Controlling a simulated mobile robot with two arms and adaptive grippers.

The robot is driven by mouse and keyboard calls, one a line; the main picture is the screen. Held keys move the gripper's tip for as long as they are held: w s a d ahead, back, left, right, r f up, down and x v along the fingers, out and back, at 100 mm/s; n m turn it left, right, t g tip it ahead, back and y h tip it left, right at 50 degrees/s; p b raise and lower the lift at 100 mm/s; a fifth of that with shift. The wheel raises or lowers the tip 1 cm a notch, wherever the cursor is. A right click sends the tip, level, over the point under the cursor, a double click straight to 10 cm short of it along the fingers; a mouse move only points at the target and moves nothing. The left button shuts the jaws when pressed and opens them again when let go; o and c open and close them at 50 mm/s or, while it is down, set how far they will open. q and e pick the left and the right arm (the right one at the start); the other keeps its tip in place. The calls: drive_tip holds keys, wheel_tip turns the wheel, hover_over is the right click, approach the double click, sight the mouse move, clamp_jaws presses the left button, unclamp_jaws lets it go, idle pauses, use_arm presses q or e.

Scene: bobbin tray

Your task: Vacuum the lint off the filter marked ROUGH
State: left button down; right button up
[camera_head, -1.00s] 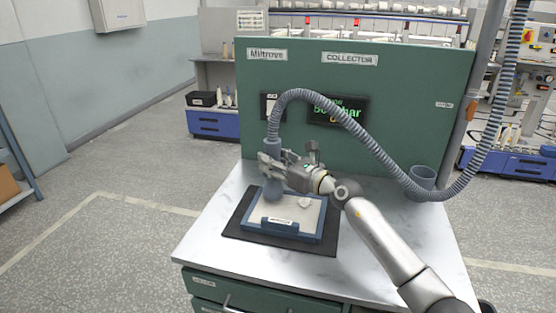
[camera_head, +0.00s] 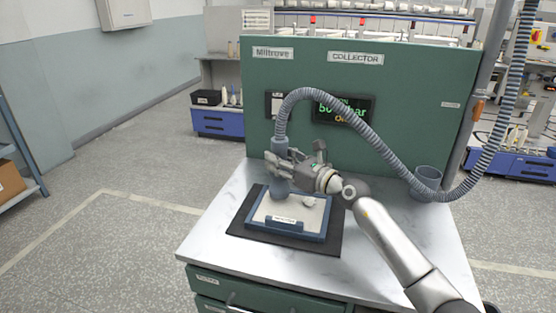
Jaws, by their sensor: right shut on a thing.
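The filter is a pale panel in a blue frame (camera_head: 323,233), lying flat on a dark mat. A small label (camera_head: 283,220) on its front edge is too small to read. A whitish lump of lint (camera_head: 309,201) lies on the right part of the panel. My right gripper (camera_head: 279,168) is shut around the upright grey-blue vacuum nozzle (camera_head: 279,147). The nozzle's wide lower end is over the panel's far left part, left of the lint; I cannot tell whether it touches. My left gripper is out of view.
A ribbed hose (camera_head: 366,136) arches from the nozzle to the right, past a grey cup (camera_head: 427,181). A green collector panel (camera_head: 420,110) with a lit display (camera_head: 345,110) stands behind. The marble worktop (camera_head: 215,232) is clear at the left; drawers (camera_head: 262,290) are below.

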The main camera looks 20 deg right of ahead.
drive_tip(key=s+d+b, duration=0.3)
drive_tip(key=s+d, duration=0.1)
drive_tip(key=d, duration=0.4)
drive_tip(key=shift+s+b, duration=0.3)
drive_tip(key=shift+b, duration=0.1)
drive_tip(key=shift+d+f, duration=0.1)
drive_tip(key=shift+f, duration=0.15)
idle(0.7)
drive_tip(key=shift+r, duration=0.1)
wheel_tip(320, 180, up, 6)
drive_tip(key=p, duration=0.5)
drive_tip(key=shift+a+r+p, duration=0.2)
drive_tip(key=shift+a+p, duration=0.15)
drive_tip(key=shift+w, duration=0.1)
